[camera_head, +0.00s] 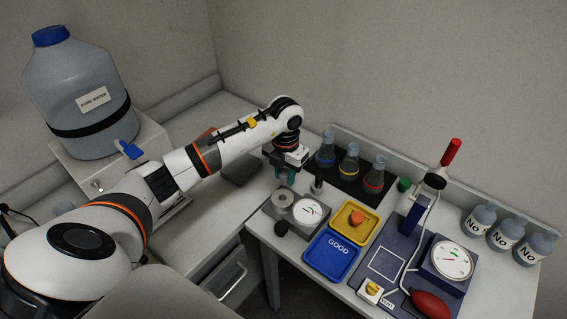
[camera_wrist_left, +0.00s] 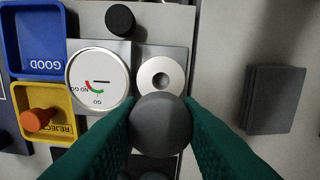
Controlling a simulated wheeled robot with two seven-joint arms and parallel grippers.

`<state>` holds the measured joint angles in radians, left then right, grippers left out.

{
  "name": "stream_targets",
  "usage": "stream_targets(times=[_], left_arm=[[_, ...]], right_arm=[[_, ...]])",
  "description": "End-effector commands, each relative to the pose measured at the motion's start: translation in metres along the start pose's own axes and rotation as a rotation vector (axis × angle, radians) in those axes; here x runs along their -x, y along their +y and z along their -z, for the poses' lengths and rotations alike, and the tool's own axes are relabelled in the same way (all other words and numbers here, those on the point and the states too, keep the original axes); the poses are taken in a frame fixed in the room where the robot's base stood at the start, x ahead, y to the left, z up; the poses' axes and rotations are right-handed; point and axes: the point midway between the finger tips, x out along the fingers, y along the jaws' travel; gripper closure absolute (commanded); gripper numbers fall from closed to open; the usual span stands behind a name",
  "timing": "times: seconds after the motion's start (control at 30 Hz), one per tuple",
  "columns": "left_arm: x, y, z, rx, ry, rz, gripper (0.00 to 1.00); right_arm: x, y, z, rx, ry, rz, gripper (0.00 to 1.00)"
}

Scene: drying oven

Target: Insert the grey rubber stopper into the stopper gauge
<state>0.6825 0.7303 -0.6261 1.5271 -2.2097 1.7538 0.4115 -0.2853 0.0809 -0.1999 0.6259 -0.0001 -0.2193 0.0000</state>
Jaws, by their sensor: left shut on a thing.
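My left gripper (camera_head: 285,178) is shut on the grey rubber stopper (camera_wrist_left: 160,125), seen between the green fingertips in the left wrist view (camera_wrist_left: 160,128). In that view the stopper overlaps the near edge of the stopper gauge (camera_wrist_left: 176,58). The gauge has a silver ring with a round hole (camera_wrist_left: 161,79) and a white GO / NO GO dial (camera_wrist_left: 99,82). The hole shows empty. In the head view the gauge (camera_head: 269,209) lies just below the gripper, which largely hides the stopper. The gap between stopper and gauge cannot be judged. My right gripper is not in view.
A black stopper (camera_head: 282,228) stands beside the gauge. A blue GOOD tray (camera_head: 325,275) and a yellow REJECT tray (camera_head: 342,231) holding an orange stopper (camera_head: 356,218) lie to its right. Flasks (camera_head: 348,165) stand behind. A dark block (camera_wrist_left: 273,100) lies on the other side.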

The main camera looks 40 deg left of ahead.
Motion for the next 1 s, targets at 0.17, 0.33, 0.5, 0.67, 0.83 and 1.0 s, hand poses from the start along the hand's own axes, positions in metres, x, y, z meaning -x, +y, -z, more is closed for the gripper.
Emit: stream_targets(times=[0.17,0.33,0.5,0.67,0.83,1.0], left_arm=[[-0.002,0.0,-0.001,0.0,-0.001,0.001,0.9],[-0.002,0.0,0.0,0.0,0.0,0.001,0.9],[-0.006,0.0,0.0,-0.001,0.0,0.002,0.9],[-0.017,0.0,0.0,0.0,0.0,0.001,0.9],[-0.033,-0.001,0.0,0.0,-0.001,0.001,0.9],[-0.047,-0.001,0.0,0.0,-0.001,0.001,0.9]], right_arm=[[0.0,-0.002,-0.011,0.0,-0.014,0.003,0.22],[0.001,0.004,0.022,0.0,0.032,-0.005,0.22],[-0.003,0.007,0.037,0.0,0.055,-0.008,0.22],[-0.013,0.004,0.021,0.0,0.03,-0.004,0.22],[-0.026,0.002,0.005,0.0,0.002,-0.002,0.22],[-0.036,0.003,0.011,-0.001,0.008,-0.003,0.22]])
